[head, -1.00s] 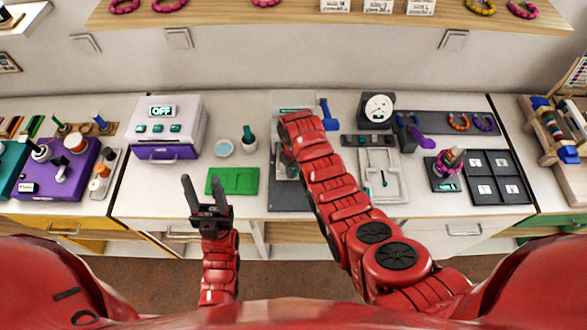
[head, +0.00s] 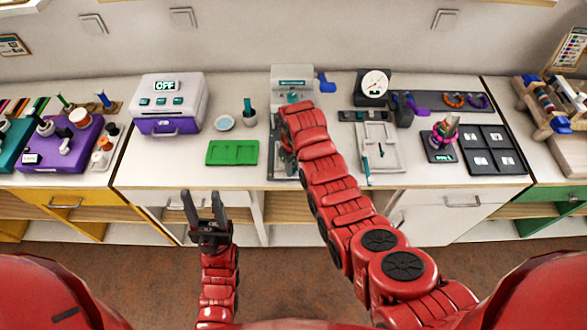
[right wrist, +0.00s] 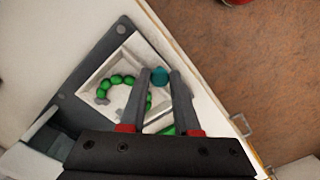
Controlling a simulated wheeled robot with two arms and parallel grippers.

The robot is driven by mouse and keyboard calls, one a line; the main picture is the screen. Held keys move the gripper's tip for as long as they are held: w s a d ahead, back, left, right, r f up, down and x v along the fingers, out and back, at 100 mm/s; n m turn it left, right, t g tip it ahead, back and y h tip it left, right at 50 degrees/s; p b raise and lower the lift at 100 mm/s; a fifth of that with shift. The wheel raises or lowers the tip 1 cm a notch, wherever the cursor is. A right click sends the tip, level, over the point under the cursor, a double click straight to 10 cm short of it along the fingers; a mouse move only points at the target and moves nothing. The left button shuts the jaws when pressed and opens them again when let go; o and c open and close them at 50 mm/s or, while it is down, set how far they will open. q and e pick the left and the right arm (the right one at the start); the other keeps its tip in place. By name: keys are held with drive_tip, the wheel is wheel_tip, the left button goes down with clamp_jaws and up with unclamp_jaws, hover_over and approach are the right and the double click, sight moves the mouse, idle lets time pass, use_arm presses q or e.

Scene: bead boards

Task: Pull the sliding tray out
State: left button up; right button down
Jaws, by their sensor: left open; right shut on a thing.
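The sliding tray (right wrist: 100,95) is white, holds green beads in a ring, and sits in a dark grey base in the right wrist view. A teal knob (right wrist: 160,76) is at its edge, between the fingertips of my right gripper (right wrist: 162,72), which is shut on it. In the head view the grey machine (head: 291,74) with a teal label stands at the back of the table. My right arm covers much of its base, and hides the tray and right gripper there. My left gripper (head: 205,196) is open and empty in front of the table edge.
A green tray (head: 232,152) lies left of the machine's base. A white frame with a teal rod (head: 380,150) and a dial scale (head: 374,84) stand to the right. A purple-white box (head: 168,104) is at the left. Floor is clear in front of the table.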

drive_tip(key=c, duration=0.6)
unclamp_jaws()
drive_tip(key=shift+s+a+f, duration=0.15)
drive_tip(key=shift+a+f, duration=0.05)
drive_tip(key=shift+c, duration=0.2)
drive_tip(key=shift+d+r, duration=0.1)
drive_tip(key=shift+r, duration=0.05)
drive_tip(key=shift+r, duration=0.2)
wheel_tip(320, 180, up, 5)
drive_tip(key=shift+r+b, duration=0.2)
drive_tip(key=shift+b, duration=1)
wheel_tip(320, 180, up, 11)
drive_tip(key=p, duration=1.1)
drive_tip(key=shift+r+p, duration=0.2)
drive_tip(key=shift+p, duration=0.15)
